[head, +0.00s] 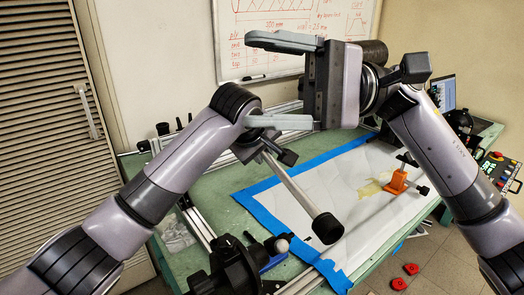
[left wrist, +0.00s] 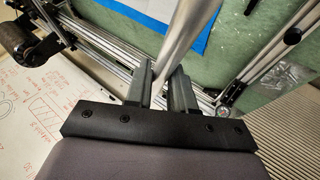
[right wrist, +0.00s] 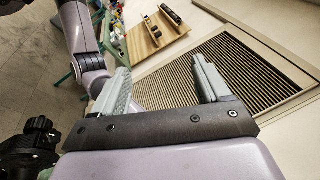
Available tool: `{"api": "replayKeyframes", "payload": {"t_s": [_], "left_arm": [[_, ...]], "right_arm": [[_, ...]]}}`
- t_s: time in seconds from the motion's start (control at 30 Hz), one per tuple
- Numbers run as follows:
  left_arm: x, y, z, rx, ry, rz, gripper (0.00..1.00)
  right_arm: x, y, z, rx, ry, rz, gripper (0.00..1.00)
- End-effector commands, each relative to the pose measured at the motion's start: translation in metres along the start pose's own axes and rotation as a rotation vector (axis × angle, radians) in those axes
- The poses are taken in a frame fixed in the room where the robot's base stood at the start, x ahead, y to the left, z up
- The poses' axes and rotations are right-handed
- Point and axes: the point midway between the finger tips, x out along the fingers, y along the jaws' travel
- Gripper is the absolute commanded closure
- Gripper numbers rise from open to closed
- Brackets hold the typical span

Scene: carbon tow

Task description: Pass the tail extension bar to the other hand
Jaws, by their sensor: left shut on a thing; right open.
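The tail extension bar (head: 295,190) is a silver tube with a black end cap. In the head view it slants down and right over the table, cap lowest. My left gripper (head: 270,152) is shut on its upper end, and the bar also shows between the left fingers in the left wrist view (left wrist: 187,38). My right gripper (head: 252,80) is open and empty above the left one, its fingers pointing left. Its lower finger passes close to the left wrist, and I cannot tell if they touch. In the right wrist view the open fingers (right wrist: 162,72) have nothing between them.
The green table (head: 208,205) carries a white sheet edged with blue tape (head: 258,205). An orange fixture (head: 397,181) stands on the sheet. A black device (head: 232,268) is at the table's near edge. A louvred shutter (head: 40,95) is at left, and a whiteboard (head: 262,35) behind.

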Motion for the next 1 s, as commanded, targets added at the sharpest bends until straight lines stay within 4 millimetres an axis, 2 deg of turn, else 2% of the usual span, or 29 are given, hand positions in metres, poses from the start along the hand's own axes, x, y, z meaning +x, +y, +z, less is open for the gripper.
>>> {"api": "replayKeyframes", "payload": {"t_s": [0.13, 0.27, 0.37, 0.47, 0.57, 0.7, 0.87, 1.0], "left_arm": [[-0.001, 0.001, 0.0, 0.0, 0.001, 0.002, 1.0], [-0.001, 0.001, 0.0, 0.0, 0.001, 0.002, 1.0], [-0.001, 0.001, 0.0, 0.0, 0.001, 0.002, 1.0], [-0.001, 0.001, 0.0, 0.0, 0.001, 0.002, 1.0], [-0.001, 0.001, 0.0, 0.0, 0.001, 0.002, 1.0], [-0.001, 0.001, -0.001, 0.0, 0.001, 0.002, 1.0], [-0.001, 0.001, -0.001, 0.0, 0.001, 0.002, 1.0], [-0.001, 0.001, -0.001, 0.0, 0.001, 0.002, 1.0]], "right_arm": [[-0.04, 0.001, -0.033, 0.213, 0.071, -0.301, 0.24], [-0.086, 0.012, -0.062, 0.395, 0.138, -0.555, 0.24], [-0.127, 0.029, -0.082, 0.532, 0.19, -0.752, 0.24], [-0.171, 0.055, -0.1, 0.663, 0.243, -0.949, 0.24], [-0.213, 0.09, -0.112, 0.781, 0.294, -1.129, 0.24], [-0.26, 0.149, -0.12, 0.931, 0.362, -1.351, 0.24], [-0.298, 0.229, -0.117, 1.081, 0.442, -1.572, 0.24], [-0.32, 0.301, -0.102, 1.191, 0.513, -1.748, 0.24]]}}
